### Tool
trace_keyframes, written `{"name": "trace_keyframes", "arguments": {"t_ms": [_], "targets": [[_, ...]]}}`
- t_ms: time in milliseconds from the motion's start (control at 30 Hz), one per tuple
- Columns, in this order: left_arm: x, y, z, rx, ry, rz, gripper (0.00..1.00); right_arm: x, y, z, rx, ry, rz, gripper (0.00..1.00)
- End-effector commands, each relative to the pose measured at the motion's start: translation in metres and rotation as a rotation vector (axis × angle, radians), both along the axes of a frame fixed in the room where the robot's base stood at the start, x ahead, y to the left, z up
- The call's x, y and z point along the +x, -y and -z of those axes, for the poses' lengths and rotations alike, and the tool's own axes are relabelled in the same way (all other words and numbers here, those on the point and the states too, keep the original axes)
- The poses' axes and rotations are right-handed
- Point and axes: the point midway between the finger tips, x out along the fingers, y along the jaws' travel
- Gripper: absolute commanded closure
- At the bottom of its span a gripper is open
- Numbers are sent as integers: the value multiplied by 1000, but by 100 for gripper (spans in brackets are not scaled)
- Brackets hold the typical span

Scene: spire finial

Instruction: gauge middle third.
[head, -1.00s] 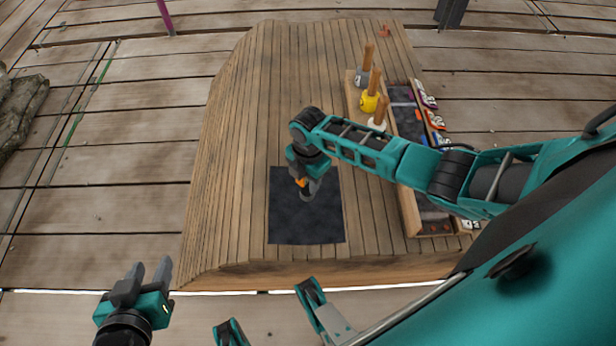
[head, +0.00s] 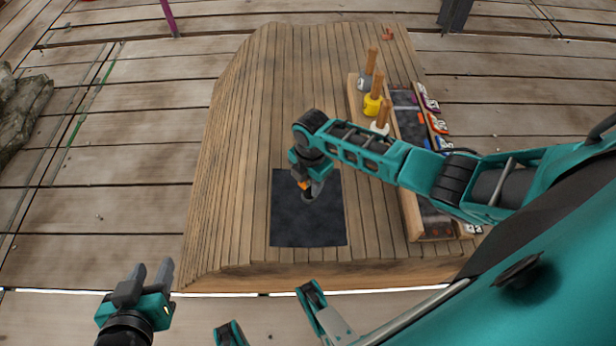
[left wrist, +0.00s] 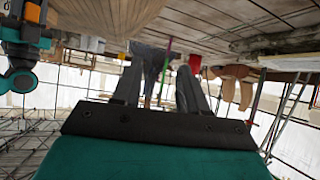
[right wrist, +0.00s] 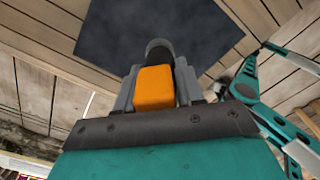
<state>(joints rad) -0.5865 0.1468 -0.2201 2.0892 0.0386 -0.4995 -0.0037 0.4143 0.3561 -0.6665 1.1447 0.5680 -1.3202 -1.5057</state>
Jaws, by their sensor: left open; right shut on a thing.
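My right gripper (head: 309,188) is above the dark square mat (head: 290,225) on the wooden platform. It is shut on an orange-and-dark tool (right wrist: 154,88). In the right wrist view the tool's orange block sits between the fingers, with a dark round end beyond it over the mat (right wrist: 110,30). Whether the tool touches the mat I cannot tell. I cannot make out a separate piece marked in thirds. My left gripper (head: 147,272) is open and empty, low at the left, off the platform's near edge. Its fingers also show in the left wrist view (left wrist: 160,88).
A wooden rack (head: 355,98) with several wooden-handled tools, one with a yellow collar (head: 372,106), stands right of the mat. Beside it is a long tray (head: 413,225) with dark lining and coloured tags, partly hidden by my right arm. The platform's left side (head: 230,150) is clear.

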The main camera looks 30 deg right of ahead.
Motion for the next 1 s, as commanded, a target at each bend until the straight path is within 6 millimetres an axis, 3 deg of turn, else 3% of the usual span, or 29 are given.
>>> {"name": "trace_keyframes", "arguments": {"t_ms": [100, 533, 1000], "targets": [[0, -1, 2, 1, 9, -4, 57, 0, 0, 0, 0, 1, 0, 100], [-4, -4, 37, 9, -11, -3, 57, 0, 0, 36, -1, 1, 0, 100], [-1, -1, 32, 2, -2, 3, 57, 1, -1, 46, 0, 3, 0, 100]]}}
